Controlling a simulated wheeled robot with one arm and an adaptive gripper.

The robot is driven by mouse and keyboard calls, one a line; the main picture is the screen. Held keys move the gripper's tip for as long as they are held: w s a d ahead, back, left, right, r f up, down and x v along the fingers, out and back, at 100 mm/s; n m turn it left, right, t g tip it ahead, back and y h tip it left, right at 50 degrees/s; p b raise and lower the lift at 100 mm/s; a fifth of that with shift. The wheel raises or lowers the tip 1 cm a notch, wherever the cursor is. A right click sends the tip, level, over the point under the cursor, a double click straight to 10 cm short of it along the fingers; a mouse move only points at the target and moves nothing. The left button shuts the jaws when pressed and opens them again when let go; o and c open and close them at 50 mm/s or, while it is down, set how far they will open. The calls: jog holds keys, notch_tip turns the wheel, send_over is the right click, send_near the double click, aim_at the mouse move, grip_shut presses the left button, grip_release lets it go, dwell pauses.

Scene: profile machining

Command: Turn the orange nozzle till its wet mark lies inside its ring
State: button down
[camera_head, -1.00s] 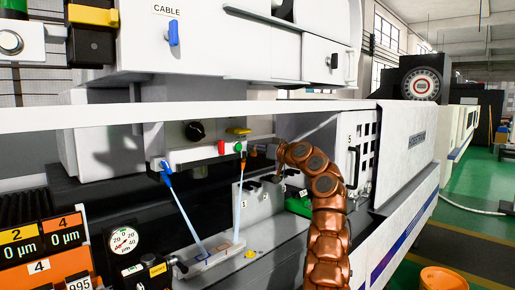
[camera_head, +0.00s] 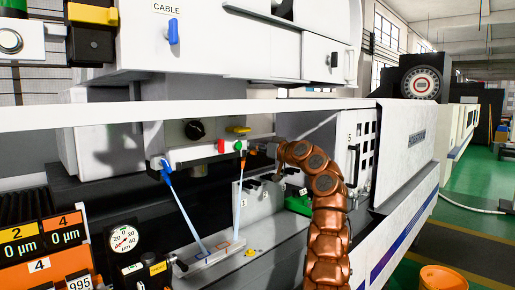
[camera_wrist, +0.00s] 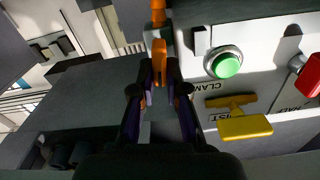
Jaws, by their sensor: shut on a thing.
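The orange nozzle (camera_wrist: 159,48) hangs from the white panel in the wrist view. My gripper (camera_wrist: 160,84) is shut on its lower part, one finger on each side. In the head view my gripper (camera_head: 262,150) reaches the panel's right end and largely hides the nozzle. A pale jet (camera_head: 238,200) runs down from there to the white block (camera_head: 212,255). The jet's foot lies at the right part of the small orange ring (camera_head: 224,244). The wet mark is too small to tell whether it is inside the ring.
A blue nozzle (camera_head: 166,170) with its own jet (camera_head: 187,215) is at the panel's left end. Close to my gripper are a green button (camera_wrist: 226,64), a yellow handle (camera_wrist: 240,122) and a red knob (camera_wrist: 308,76).

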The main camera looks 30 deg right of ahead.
jog(key=shift+m+b, duration=0.4)
jog(key=shift+b, duration=0.1)
jog(key=shift+r+m+b, duration=0.1)
jog(key=shift+m+b, duration=0.3)
jog(key=shift+m, duration=0.3)
jog(key=c, duration=1.2)
grip_release()
jog(key=shift+w+d, duration=0.1)
